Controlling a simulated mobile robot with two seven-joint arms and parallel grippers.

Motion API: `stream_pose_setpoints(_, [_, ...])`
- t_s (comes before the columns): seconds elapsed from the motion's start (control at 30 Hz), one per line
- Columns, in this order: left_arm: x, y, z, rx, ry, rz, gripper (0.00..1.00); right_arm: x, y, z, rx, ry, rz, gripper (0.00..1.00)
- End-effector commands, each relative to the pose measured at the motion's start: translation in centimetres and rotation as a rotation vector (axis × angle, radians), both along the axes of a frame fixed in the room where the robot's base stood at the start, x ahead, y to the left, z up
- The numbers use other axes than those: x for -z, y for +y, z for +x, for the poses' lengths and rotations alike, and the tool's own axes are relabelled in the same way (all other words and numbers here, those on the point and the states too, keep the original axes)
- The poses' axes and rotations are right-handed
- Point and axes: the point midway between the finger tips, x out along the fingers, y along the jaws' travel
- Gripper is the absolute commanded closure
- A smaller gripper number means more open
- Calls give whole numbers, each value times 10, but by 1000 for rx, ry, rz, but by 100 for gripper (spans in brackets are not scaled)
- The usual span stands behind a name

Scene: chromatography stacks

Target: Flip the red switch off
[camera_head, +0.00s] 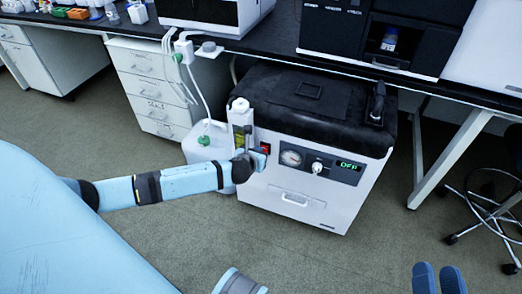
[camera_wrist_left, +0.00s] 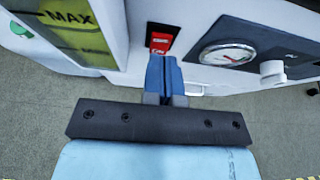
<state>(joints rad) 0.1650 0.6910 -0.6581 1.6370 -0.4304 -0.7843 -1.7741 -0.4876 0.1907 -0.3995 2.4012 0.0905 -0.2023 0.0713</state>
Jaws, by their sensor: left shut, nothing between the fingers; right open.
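The red switch (camera_head: 264,148) sits on the front of a white cabinet-like unit (camera_head: 290,225), left of a round gauge (camera_head: 291,158). In the left wrist view the red switch (camera_wrist_left: 160,42) has white lettering, with "ON" on its lower part. My left gripper (camera_head: 259,160) is shut and empty, its blue fingers just below the switch. In the left wrist view my left gripper (camera_wrist_left: 164,62) overlaps the switch's lower edge; I cannot tell whether it touches. My right gripper (camera_head: 438,278) is open and empty, low at the right, far from the switch.
A green-lit display (camera_head: 348,165) and a knob (camera_head: 317,168) are right of the gauge. A bottle with yellow-green liquid (camera_head: 241,125) stands left of the switch, and a white jug (camera_head: 203,146) with tubes is beside it. A black bench top (camera_head: 270,45) overhangs the unit.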

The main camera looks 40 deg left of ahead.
Motion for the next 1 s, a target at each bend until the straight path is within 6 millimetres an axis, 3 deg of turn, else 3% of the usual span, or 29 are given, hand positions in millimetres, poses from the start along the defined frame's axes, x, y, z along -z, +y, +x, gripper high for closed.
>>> stream_pose_setpoints(0.2, [-33,-7,-36,4,2,1,100,33,-14,0,39,172,-109,57])
stream_pose_setpoints(0.43, [-55,-14,-67,2,2,-1,100,64,-26,-6,61,299,-189,57])
stream_pose_setpoints(0.63, [-62,-17,-77,1,1,0,100,75,-30,-9,67,341,-214,57])
stream_pose_setpoints(1.0, [-62,-17,-77,1,1,0,100,76,-31,-9,67,344,-216,57])
